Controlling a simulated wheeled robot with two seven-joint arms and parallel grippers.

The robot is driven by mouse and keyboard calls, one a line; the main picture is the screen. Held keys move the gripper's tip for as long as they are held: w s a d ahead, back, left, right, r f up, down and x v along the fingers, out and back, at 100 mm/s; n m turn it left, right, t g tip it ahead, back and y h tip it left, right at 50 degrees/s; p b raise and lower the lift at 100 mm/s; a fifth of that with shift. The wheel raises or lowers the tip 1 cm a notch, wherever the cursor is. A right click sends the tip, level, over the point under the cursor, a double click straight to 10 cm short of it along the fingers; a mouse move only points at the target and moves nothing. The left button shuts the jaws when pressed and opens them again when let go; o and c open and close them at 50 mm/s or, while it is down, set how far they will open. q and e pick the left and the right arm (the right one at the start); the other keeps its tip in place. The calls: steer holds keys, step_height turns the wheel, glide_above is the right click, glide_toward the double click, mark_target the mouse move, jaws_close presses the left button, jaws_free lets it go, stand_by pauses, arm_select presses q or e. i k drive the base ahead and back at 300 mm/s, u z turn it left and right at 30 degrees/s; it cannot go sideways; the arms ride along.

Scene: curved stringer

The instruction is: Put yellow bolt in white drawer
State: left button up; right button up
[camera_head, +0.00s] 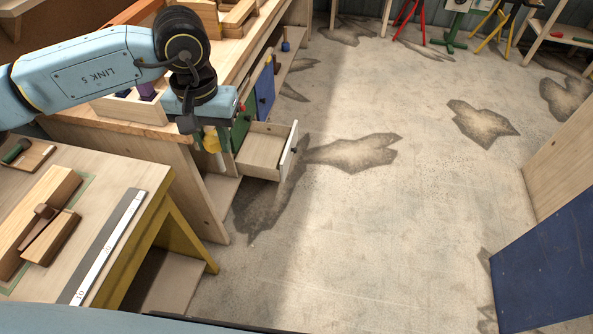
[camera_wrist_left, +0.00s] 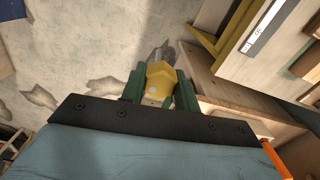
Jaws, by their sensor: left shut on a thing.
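My left gripper (camera_head: 211,135) is shut on the yellow bolt (camera_head: 211,143), beside the left side of the open white drawer (camera_head: 264,155) in the head view. In the left wrist view the yellow bolt (camera_wrist_left: 160,80) sits between the green fingers of my left gripper (camera_wrist_left: 160,85). The white drawer is pulled out from under the workbench, and the part of its inside that shows looks empty. Its white front with a dark knob faces right. My right gripper is not in view.
A green drawer front (camera_head: 243,124) and a blue one (camera_head: 265,90) are beyond the white drawer. A workbench with yellow legs (camera_head: 190,225) carries a metal ruler (camera_head: 103,245) and wooden blocks (camera_head: 45,225) at the lower left. The floor to the right is open.

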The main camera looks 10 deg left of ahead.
mark_target(272, 156)
steer(key=u, duration=1.2)
steer(key=k, duration=0.1)
steer(key=z, duration=2.25)
steer(key=i, duration=1.85)
steer(key=u, duration=0.65)
steer(key=i, duration=1.2)
steer(key=u, duration=1.05)
